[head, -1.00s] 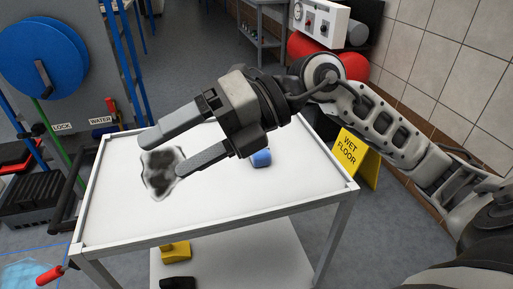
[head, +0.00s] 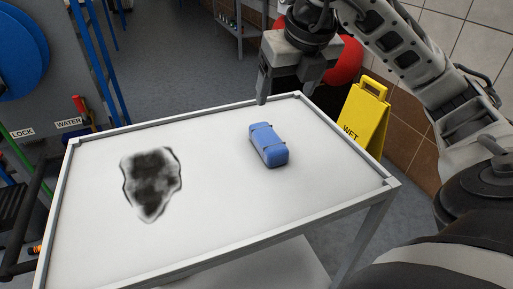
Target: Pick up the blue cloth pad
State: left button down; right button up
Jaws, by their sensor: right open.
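The blue cloth pad (head: 268,145) lies on the white top of the cart (head: 215,235), right of the middle. It is a small rounded block with bands around it. My right gripper (head: 283,98) is open and empty, fingers pointing down, above and beyond the pad near the cart's far edge. It is apart from the pad. A dark grey smudge (head: 152,182) marks the cart top to the left of the pad. My left gripper is not in view.
A raised rim runs around the cart top. A yellow wet floor sign (head: 367,115) stands to the right of the cart. A red rounded tank (head: 347,62) is behind my right gripper. The cart top is otherwise clear.

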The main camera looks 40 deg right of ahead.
jog(key=b, duration=0.3)
send_over(270, 138)
jog(key=s, duration=0.2)
jog(key=f, duration=1)
jog(key=shift+w+a+f, duration=0.1)
jog(key=shift+a+f, duration=0.15)
jog(key=shift+a, duration=0.15)
jog(key=shift+x, duration=3)
jog(key=c, duration=1.1)
